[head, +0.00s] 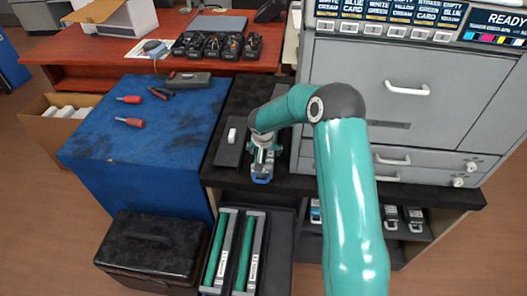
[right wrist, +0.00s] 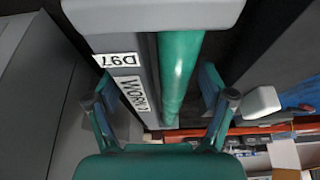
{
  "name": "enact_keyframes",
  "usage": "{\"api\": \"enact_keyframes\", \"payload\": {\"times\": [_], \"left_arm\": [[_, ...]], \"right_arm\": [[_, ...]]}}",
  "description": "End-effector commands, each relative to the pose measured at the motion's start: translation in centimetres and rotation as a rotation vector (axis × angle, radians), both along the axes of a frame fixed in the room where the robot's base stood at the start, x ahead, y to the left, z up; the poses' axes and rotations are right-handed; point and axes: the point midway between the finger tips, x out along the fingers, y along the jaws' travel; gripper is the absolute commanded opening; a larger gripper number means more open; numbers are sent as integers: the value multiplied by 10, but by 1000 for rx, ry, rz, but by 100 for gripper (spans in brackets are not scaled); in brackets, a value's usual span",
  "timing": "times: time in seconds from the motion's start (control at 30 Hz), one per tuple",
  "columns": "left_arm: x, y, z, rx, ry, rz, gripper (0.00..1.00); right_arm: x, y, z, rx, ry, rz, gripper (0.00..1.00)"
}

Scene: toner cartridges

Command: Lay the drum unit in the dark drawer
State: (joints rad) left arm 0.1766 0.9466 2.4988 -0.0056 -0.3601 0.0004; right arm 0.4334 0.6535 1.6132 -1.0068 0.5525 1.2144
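In the right wrist view a drum unit (right wrist: 180,75), with a grey body, green roller and white labels, lies between the fingers of my right gripper (right wrist: 158,85). I cannot tell whether the fingers press on it. In the head view my right gripper (head: 262,172) is over the black cabinet top, left of the grey printer; the arm hides much of what is there. Below, the open dark drawer (head: 283,240) holds two drum units with green rollers, a left one (head: 220,250) and a right one (head: 248,250), side by side. My left gripper is not in view.
The grey printer (head: 340,80) stands right of the gripper. A small white block (head: 232,135) lies to its left. A blue-covered table (head: 100,150) holds tools. A black case (head: 150,245) stands left of the drawer. Several units sit on a lower shelf (head: 425,237) at right.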

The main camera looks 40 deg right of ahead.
Motion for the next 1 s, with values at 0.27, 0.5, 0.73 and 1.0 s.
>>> {"api": "enact_keyframes", "payload": {"times": [0.27,0.5,0.73,1.0], "left_arm": [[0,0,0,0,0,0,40],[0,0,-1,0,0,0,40],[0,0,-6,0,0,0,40],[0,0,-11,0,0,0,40]], "right_arm": [[1,0,1,0,-1,0,97],[0,2,6,0,-3,1,97],[-8,13,38,-1,-5,1,97],[-21,29,87,-1,-5,2,97]]}}
